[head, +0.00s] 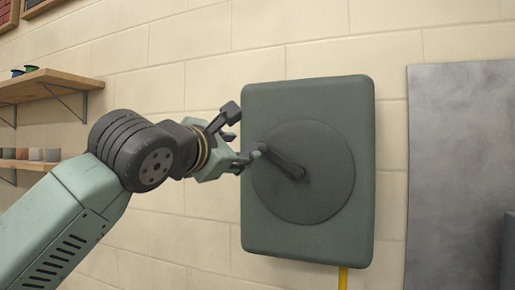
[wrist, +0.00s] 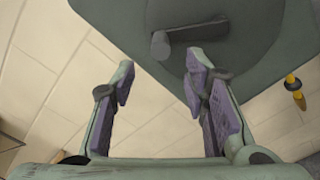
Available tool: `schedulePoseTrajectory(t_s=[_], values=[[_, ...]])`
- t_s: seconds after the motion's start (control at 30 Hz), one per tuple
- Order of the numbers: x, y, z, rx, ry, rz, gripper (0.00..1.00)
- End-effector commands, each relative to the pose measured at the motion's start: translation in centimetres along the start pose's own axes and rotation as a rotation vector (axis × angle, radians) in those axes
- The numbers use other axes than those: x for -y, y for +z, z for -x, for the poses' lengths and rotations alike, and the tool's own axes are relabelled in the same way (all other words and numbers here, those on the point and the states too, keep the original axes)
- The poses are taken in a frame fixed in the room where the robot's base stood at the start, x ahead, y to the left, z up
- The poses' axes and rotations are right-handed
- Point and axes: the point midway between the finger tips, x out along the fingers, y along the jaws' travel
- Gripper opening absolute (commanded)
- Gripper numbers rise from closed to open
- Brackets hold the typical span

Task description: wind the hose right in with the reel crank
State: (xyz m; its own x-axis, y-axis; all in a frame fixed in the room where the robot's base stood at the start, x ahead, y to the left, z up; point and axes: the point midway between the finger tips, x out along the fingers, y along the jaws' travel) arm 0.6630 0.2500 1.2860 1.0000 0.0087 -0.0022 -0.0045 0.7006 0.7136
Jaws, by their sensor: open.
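The hose reel (head: 256,225) is a grey-green rounded box on the wall with a dark round disc (head: 325,205) on its front. The crank (head: 282,163) runs from the disc's centre up and left to its knob (head: 262,148). In the wrist view the crank (wrist: 190,35) lies beyond the fingertips, its knob (wrist: 160,46) lined up with the gap between them. My gripper (head: 236,140) is open and empty, just left of the knob; it also shows in the wrist view (wrist: 160,80). The yellow hose (head: 343,279) hangs below the box; its short end (wrist: 294,86) has dark bands.
Two wooden shelves (head: 50,82) with small items are on the wall at left. A grey metal panel (head: 460,170) stands right of the reel. The pale block wall (head: 180,235) is bare below my gripper.

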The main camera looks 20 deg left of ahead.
Motion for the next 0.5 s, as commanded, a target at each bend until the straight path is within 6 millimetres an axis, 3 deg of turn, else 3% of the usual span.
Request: schedulePoseTrajectory(t_s=[0.5], values=[[-0.1,0.5,-8.6,0.005,-0.003,0.001,0.41]])
